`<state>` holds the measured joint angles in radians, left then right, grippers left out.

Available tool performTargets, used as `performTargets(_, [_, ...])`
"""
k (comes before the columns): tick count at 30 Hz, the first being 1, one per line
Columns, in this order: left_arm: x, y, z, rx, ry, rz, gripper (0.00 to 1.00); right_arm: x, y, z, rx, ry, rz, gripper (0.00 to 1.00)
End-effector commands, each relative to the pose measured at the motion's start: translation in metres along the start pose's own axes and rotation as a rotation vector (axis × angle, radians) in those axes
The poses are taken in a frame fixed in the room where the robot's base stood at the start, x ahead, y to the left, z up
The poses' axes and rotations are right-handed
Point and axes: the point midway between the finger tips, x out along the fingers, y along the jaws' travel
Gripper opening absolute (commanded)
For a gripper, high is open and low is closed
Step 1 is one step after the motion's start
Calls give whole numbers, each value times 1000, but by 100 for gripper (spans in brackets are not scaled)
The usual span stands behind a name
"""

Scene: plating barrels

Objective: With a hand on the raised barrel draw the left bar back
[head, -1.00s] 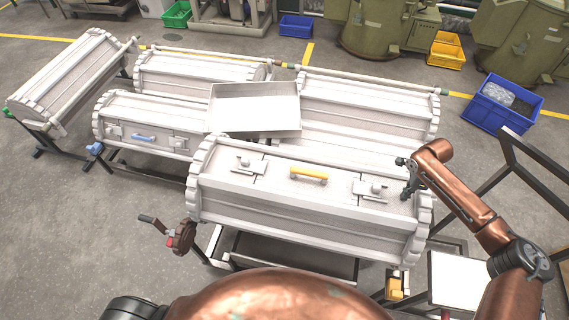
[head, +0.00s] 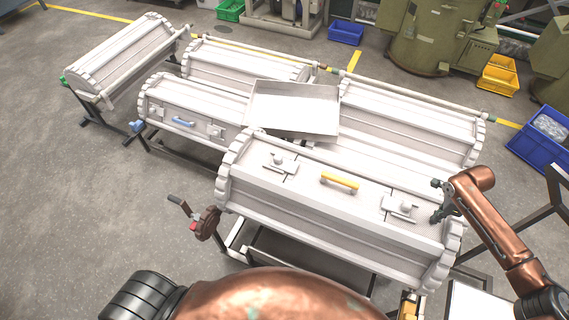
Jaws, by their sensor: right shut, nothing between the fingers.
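The raised barrel (head: 330,228) is the white one nearest me, lying lengthwise on a stand. Its top holds a door with a yellow handle (head: 339,180). The left bar (head: 279,163), a small latch with a knob, sits on a plate at the door's left end. A matching right bar (head: 401,209) sits at the door's right end. My right gripper (head: 438,216) is shut and empty, at the barrel's top near its right end, just right of the right bar. I cannot tell whether it touches the barrel. My left gripper is out of view.
A crank (head: 205,222) sticks out at the stand's left. A pale metal tray (head: 293,108) lies behind the raised barrel, among several other white barrels. A blue crate (head: 541,140) stands at the right. Bare floor (head: 70,210) is free at the left.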

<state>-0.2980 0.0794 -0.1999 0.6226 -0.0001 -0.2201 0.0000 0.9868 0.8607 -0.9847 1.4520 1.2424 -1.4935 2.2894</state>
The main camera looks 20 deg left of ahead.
Motion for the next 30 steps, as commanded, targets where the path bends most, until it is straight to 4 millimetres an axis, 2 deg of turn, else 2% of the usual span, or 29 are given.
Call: performTargets(30, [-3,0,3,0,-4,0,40,8,1,0,0,0,2,0])
